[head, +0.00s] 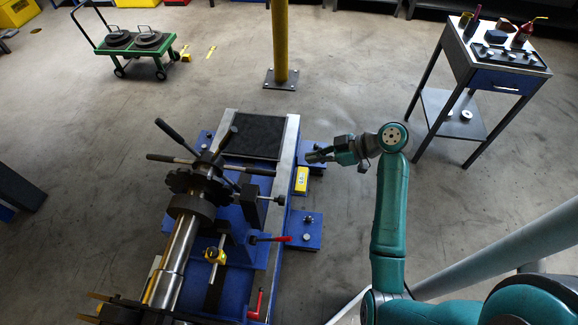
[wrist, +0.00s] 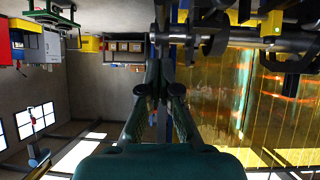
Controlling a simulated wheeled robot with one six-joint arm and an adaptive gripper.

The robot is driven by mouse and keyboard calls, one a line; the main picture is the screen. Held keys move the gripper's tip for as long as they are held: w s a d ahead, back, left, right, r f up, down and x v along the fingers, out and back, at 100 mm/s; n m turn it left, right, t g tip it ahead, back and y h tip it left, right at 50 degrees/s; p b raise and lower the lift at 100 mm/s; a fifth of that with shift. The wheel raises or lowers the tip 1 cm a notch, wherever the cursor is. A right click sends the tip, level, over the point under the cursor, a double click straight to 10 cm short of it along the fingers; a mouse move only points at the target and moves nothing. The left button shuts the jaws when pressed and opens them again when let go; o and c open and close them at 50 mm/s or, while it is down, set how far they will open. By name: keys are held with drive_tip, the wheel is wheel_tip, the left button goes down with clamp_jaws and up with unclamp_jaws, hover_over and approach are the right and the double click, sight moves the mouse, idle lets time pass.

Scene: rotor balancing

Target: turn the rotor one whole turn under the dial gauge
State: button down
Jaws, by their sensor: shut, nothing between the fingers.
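The rotor, a bright steel shaft (head: 178,255) with a dark hub (head: 194,185) and several radiating bars, lies along the blue machine bed at lower left in the head view. A yellow-rimmed dial gauge (head: 214,256) stands just right of the shaft; I cannot read its face or see whether its tip touches. My gripper (head: 312,156) is shut and empty, right of the bed and apart from the rotor bars. In the wrist view my fingers (wrist: 160,75) point up toward a dark horizontal shaft with discs (wrist: 275,42), whose identity is unclear.
Red-handled levers (head: 272,239) stick out at the machine's right side, near a yellow box (head: 301,180). A yellow post (head: 280,45) rises behind the bed. A tool cart (head: 490,65) stands at right, a green trolley (head: 135,45) at back left.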

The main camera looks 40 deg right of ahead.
approach(273, 172)
drive_tip(key=w+a+r, duration=0.1)
drive_tip(key=w+a, duration=0.2)
drive_tip(key=shift+w+a+f, duration=0.1)
drive_tip(key=shift+w+f, duration=0.1)
drive_tip(key=shift+f, duration=0.8)
drive_tip(key=shift+w+a+f, duration=0.1)
drive_tip(key=shift+w+f, duration=0.15)
drive_tip(key=shift+f, duration=0.8)
drive_tip(key=shift+f, duration=0.1)
